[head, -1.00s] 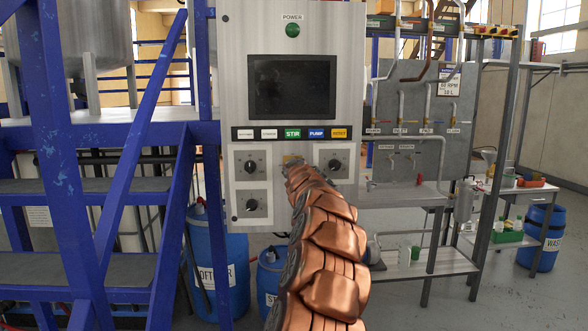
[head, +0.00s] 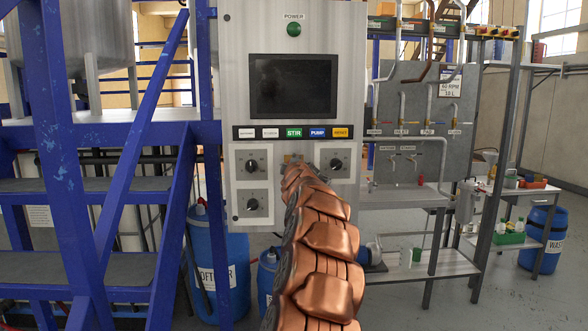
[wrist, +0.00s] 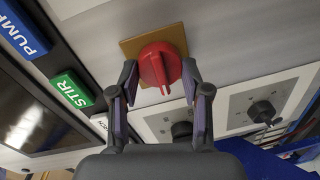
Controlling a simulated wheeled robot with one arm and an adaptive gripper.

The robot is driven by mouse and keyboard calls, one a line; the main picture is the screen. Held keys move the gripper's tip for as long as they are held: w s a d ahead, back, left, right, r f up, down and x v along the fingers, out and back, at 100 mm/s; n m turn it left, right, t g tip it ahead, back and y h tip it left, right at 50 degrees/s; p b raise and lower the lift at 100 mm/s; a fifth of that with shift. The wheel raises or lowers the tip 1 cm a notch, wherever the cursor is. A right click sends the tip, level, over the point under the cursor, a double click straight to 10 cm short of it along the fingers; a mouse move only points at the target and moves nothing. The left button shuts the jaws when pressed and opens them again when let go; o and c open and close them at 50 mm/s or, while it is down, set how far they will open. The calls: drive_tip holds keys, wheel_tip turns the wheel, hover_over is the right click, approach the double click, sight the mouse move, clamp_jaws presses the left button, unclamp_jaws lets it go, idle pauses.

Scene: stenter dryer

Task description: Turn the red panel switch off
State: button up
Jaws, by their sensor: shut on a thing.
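The red panel switch (wrist: 158,66) is a round red knob with a raised grip bar, on a yellow-brown square plate (wrist: 133,46) on the grey panel. In the wrist view the grip bar runs nearly straight up and down the picture. My gripper (wrist: 160,82) has one finger on each side of the knob and is shut on it. In the head view the switch and my fingertips are hidden behind my copper-coloured arm.
The control panel (head: 346,60) carries a dark screen (head: 293,86), a green power lamp (head: 294,29) and a row of labels. Black dials (head: 252,166) sit close by, left and right of my arm. A blue staircase (head: 110,190) stands to the left.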

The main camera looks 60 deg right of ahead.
drive_tip(key=shift+f+n, duration=0.1)
drive_tip(key=shift+n, duration=0.3)
drive_tip(key=o, duration=1.1)
drive_tip(key=shift+o, duration=0.3)
